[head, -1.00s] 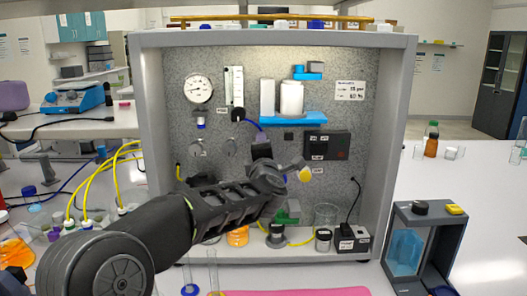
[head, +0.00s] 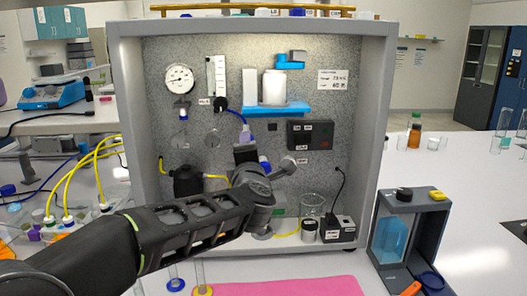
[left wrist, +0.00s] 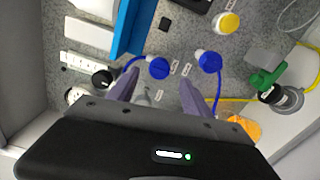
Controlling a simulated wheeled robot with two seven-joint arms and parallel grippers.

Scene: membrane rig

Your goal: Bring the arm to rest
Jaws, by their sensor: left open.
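My left arm reaches in from the lower left in the head view. My left gripper (head: 264,163) is in front of the grey rig cabinet (head: 369,120), below the blue shelf (head: 277,110). In the left wrist view, the left gripper (left wrist: 158,90) has its two purple-grey fingers spread apart with nothing held between them. Two blue round fittings, one on the left (left wrist: 158,67) and one on the right (left wrist: 209,61), lie just beyond the fingertips. I cannot tell how far off they are. My right gripper is not in view.
A gauge (head: 179,78) and a black box (head: 310,134) are on the back panel. A beaker (head: 312,205) stands on the cabinet floor. A pink mat (head: 290,287) lies in front. A blue-windowed grey case (head: 407,238) stands right.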

